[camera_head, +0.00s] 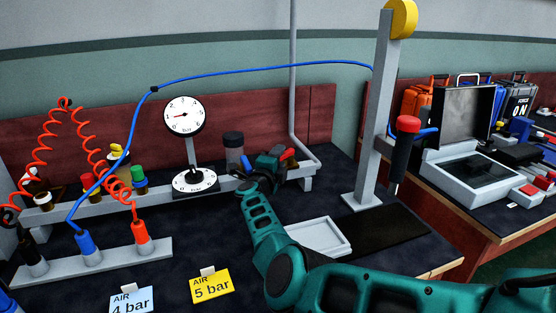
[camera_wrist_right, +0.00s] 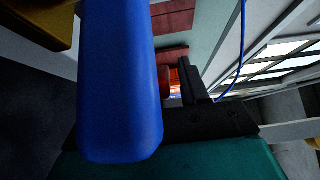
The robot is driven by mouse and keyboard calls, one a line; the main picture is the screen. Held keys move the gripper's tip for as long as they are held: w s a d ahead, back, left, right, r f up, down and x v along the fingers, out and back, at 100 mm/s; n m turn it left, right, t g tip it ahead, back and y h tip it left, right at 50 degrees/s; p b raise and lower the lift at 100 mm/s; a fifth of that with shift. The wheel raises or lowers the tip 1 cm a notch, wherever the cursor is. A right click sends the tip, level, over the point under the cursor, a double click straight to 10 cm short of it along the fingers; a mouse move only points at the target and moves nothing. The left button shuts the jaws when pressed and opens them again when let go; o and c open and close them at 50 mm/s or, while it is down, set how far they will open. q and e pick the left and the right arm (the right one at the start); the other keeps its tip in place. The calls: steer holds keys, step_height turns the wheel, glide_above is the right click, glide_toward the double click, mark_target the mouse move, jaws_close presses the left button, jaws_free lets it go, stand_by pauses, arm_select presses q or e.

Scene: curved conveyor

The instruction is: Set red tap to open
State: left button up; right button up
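A small red lever (camera_head: 288,154), which looks like the red tap, shows at the right end of the grey pipe rail. My right gripper (camera_head: 268,164) is at this rail, just left of the red lever; I cannot tell whether they touch. A small blue part (camera_head: 246,163) shows at the gripper's left side. In the right wrist view a large blue rounded bar (camera_wrist_right: 120,80) fills the left middle, close to the camera, beside a black finger. A small orange-red patch shows behind the finger. The gripper's opening is hidden. My left gripper is out of view.
A pressure gauge (camera_head: 185,115) stands left of my gripper, with a round dial (camera_head: 195,182) below it. Red and green caps (camera_head: 138,175) and coiled red hoses are farther left. A grey post (camera_head: 376,110) stands at right.

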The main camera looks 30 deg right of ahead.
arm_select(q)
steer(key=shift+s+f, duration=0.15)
arm_select(e)
steer(key=shift+s+a+r+p, duration=0.2)
steer(key=shift+a+p, duration=0.2)
steer(key=shift+p, duration=0.2)
arm_select(q)
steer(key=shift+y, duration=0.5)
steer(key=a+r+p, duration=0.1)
steer(key=p, duration=0.1)
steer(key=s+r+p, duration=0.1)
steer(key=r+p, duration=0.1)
steer(key=p, duration=0.1)
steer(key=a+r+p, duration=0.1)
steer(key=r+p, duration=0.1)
steer(key=p, duration=0.1)
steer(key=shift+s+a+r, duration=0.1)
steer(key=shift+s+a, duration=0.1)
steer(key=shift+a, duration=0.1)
arm_select(e)
steer(key=v, duration=1.2)
steer(key=shift+f, duration=0.15)
steer(key=shift+s, duration=0.1)
